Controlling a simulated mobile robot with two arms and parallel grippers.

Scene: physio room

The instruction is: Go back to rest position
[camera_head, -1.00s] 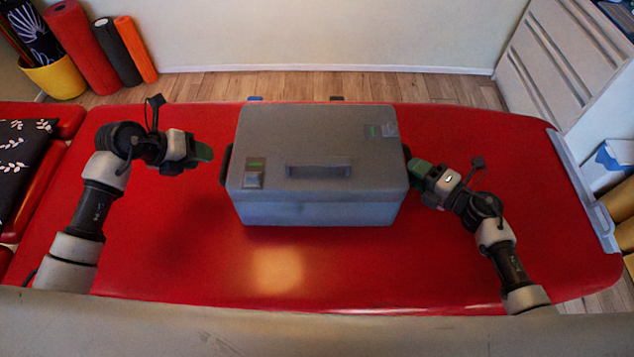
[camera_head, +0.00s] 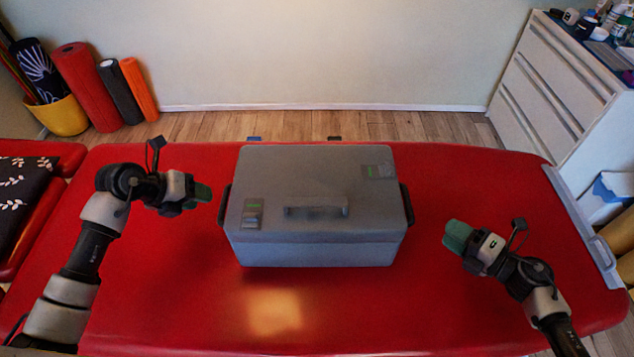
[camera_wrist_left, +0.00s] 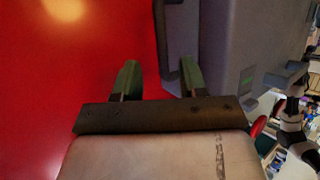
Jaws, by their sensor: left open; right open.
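My left gripper (camera_head: 203,192) is open and empty, just left of the grey case and apart from it. In the left wrist view its two green fingertips (camera_wrist_left: 158,80) stand apart with the case's side handle (camera_wrist_left: 166,40) ahead of them. My right gripper (camera_head: 452,236) is open and empty, to the right of the case with a clear gap. The grey lidded case (camera_head: 315,247) sits upright and closed on the red treatment table (camera_head: 480,180). It has a top handle, two latches and dark side handles.
A yellow bin (camera_head: 62,116) and several rolls (camera_head: 85,85) stand behind the table at the left. A patterned dark cloth (camera_head: 22,190) lies at the left. A white drawer cabinet (camera_head: 550,85) stands at the right. The table's front is clear.

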